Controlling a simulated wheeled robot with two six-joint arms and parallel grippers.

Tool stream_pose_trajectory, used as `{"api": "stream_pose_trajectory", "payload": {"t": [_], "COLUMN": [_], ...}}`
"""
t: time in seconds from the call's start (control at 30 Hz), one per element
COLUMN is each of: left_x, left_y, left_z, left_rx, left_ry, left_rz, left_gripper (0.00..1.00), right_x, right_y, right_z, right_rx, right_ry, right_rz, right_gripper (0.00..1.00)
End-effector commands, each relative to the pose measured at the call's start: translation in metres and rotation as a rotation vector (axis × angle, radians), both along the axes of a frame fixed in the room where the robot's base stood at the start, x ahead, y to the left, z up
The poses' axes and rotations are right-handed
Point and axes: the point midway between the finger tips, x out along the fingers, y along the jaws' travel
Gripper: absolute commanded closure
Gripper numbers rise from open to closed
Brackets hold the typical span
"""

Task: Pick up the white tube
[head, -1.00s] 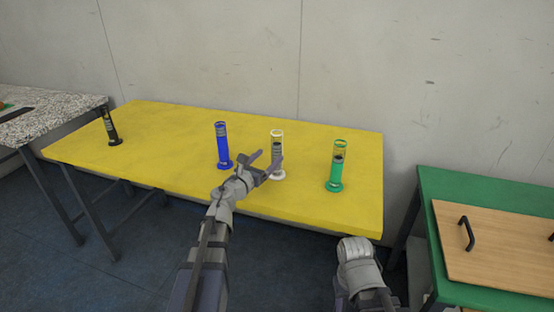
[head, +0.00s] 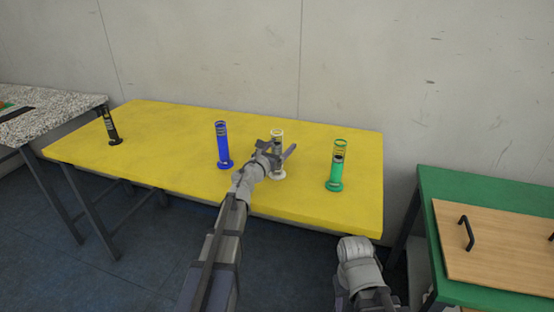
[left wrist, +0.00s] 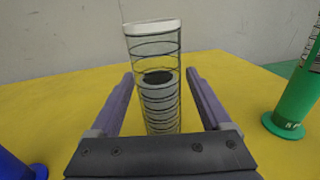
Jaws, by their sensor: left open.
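The white tube (head: 278,134) stands upright on the yellow table, its lower middle partly hidden by my left gripper in the head view. In the left wrist view the white tube (left wrist: 155,60) is clear with a white rim, dark rings and a dark top to its contents. My left gripper (head: 281,150) is open. In the left wrist view its two fingers (left wrist: 157,92) reach on either side of the tube, which stands between them; contact is not visible. My right arm shows at the bottom of the head view, but its fingers are out of sight.
A blue tube (head: 222,145) stands left of the white one and a green tube (head: 336,167) right of it. A black tube (head: 110,127) stands at the far left of the yellow table (head: 170,125). A green table (head: 430,190) with a wooden board (head: 500,240) is at right.

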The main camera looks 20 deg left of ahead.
Motion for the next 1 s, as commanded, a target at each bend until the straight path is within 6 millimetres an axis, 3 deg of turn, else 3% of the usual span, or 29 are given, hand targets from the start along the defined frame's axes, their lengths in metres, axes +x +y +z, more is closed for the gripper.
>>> {"api": "stream_pose_trajectory", "payload": {"t": [0.23, 0.9, 1.0], "left_x": [0.0036, 0.0035, 0.0035], "left_y": [-0.0012, -0.001, -0.001], "left_z": [-0.0001, -0.0001, -0.0001], "left_rx": [0.0, 0.0, 0.0], "left_ry": [0.0, 0.0, 0.0], "left_rz": [0.0, 0.0, 0.0], "left_gripper": [0.19, 0.94, 1.0], "right_x": [0.0, 0.0, 0.0], "right_y": [0.0, 0.0, 0.0], "right_z": [-0.0001, -0.0001, -0.0001], "right_rx": [0.0, 0.0, 0.0], "right_ry": [0.0, 0.0, 0.0], "right_rz": [0.0, 0.0, 0.0], "right_gripper": [0.5, 0.5, 0.5]}}
